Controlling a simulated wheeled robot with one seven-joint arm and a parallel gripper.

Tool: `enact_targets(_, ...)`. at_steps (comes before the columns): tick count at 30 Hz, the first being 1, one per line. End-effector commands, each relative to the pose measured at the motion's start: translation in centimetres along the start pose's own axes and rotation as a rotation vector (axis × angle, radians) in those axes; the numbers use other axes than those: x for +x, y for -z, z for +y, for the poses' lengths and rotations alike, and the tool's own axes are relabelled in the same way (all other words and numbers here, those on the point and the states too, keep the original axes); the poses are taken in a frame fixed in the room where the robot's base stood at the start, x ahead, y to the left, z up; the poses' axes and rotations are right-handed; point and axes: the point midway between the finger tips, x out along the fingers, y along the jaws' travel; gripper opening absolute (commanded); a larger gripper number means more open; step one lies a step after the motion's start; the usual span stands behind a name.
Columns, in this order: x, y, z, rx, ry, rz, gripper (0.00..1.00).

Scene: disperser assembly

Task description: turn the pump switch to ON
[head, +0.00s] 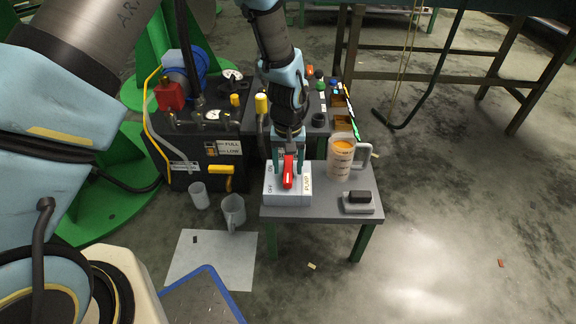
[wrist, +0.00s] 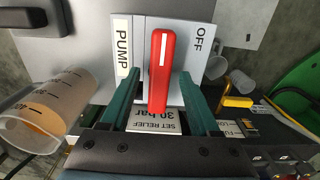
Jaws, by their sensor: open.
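The pump switch is a red lever (head: 288,172) on a pale box (head: 287,197) with PUMP, ON and OFF labels, at the left of a small grey table. In the wrist view the red lever (wrist: 161,65) has its white-marked end toward the OFF label (wrist: 201,39). My gripper (head: 288,158) points down over the box. Its two teal fingers are open, one on each side of the lever, as the wrist view also shows (wrist: 156,85). Whether either finger touches the lever I cannot tell. The ON label is hidden in the wrist view.
A clear jug (head: 341,160) with orange liquid stands right of the box, close to my gripper. A black block on a grey pad (head: 359,201) lies at the table's front right. A dark tank unit (head: 190,160) with valves and a yellow handle (head: 221,170) stands behind left.

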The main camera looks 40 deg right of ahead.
Motion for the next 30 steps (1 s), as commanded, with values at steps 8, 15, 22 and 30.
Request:
enact_targets(8, -0.04, 0.01, 0.0, 0.0, 0.0, 0.0, 0.43)
enact_targets(15, -0.04, 0.0, 0.0, 0.0, 0.0, 0.0, 0.16)
enact_targets(22, -0.05, 0.0, -0.01, 0.0, 0.0, 0.0, 0.0)
enact_targets(30, -0.08, 0.0, -0.02, 0.004, 0.0, 0.0, 0.0)
